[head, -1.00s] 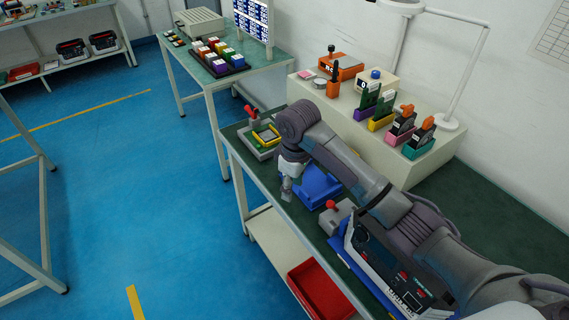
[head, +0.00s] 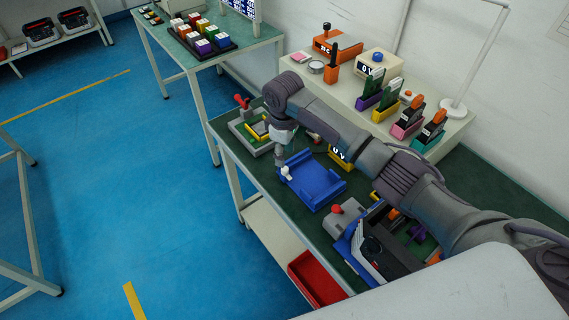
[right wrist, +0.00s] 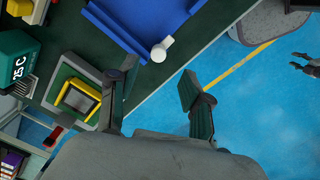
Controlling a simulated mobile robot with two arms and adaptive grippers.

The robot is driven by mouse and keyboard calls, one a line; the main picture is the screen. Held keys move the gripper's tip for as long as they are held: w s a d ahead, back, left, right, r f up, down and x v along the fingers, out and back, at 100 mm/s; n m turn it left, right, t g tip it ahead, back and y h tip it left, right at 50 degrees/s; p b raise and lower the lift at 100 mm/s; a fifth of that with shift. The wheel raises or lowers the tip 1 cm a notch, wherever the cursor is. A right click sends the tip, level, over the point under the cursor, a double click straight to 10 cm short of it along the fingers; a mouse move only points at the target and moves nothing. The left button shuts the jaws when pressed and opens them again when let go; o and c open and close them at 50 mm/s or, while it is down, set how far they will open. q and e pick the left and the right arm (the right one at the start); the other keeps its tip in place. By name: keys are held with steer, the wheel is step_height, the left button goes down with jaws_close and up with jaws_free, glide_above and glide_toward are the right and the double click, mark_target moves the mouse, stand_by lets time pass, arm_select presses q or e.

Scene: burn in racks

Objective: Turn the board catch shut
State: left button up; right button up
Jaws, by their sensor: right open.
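A blue open-sided fixture (head: 318,187) lies on the green bench top. At its left end stands a small white catch (head: 286,172). In the right wrist view the white catch (right wrist: 161,48) sticks out at the edge of the blue fixture (right wrist: 112,28). My right gripper (head: 280,158) is just behind the catch. In the right wrist view its spread fingers (right wrist: 158,80) are empty, with the catch just beyond their tips and apart from them. A small dark shape at that view's right edge may be my left gripper (right wrist: 300,60); its jaws are unclear.
A grey fixture with a red handle (head: 240,101) and yellow frame stands left of my right gripper. A grey block with a red knob (head: 338,210) is at right. A cream shelf (head: 455,125) bears several boards in holders. A red bin (head: 316,280) sits below.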

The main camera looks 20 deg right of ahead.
mark_target(285, 169)
steer(key=f, duration=0.6)
steer(key=shift+w+f, duration=0.2)
steer(key=shift+f, duration=0.3)
arm_select(q)
steer(key=shift+w+d+r, duration=0.1)
steer(key=shift+w+r, duration=0.1)
steer(key=shift+w, duration=0.3)
steer(key=shift+w+r, duration=0.2)
steer(key=shift+w, duration=0.3)
arm_select(e)
jaws_close()
